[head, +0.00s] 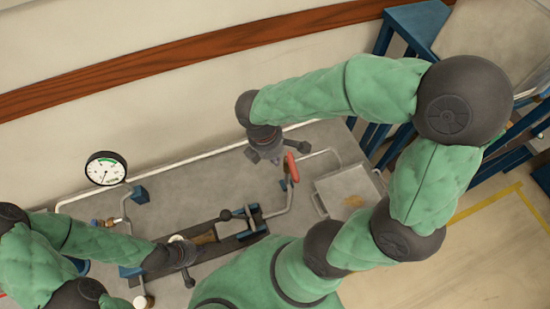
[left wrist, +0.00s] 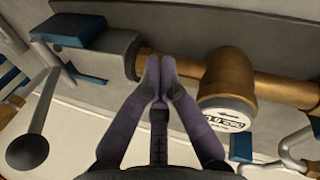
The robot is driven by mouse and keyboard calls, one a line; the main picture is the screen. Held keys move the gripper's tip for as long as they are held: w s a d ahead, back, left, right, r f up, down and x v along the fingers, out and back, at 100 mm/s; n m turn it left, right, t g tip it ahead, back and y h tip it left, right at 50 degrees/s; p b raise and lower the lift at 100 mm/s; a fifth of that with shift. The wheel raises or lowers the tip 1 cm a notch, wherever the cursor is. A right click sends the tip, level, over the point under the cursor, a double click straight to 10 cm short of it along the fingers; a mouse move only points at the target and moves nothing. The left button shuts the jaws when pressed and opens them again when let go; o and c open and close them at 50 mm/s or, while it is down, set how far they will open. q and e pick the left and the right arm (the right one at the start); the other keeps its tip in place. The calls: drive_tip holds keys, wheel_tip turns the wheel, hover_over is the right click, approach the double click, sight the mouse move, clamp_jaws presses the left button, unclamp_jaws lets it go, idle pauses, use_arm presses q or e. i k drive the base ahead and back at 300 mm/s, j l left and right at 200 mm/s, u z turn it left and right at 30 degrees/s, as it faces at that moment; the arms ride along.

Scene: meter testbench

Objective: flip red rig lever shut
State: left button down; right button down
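The red lever (head: 292,168) sits on the grey pipework at the right part of the bench, standing roughly upright in the picture. My right gripper (head: 272,158) hangs just left of the lever, with a small gap seeming to lie between them; its finger opening is too small to tell. My left gripper (head: 188,258) is low over the bench rig at the left. In the left wrist view its fingertips (left wrist: 159,72) meet beside a brass pipe (left wrist: 285,88), with nothing visible between them. The red lever is not in the left wrist view.
A brass meter with a white face (left wrist: 226,112) is right of the left fingertips. A round gauge (head: 105,168) stands at the back left. A metal tray (head: 330,186) lies right of the lever. A black ball-ended handle (left wrist: 28,150) is at the left wrist view's left.

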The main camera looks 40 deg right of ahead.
sight(290, 156)
drive_tip(key=k, duration=1)
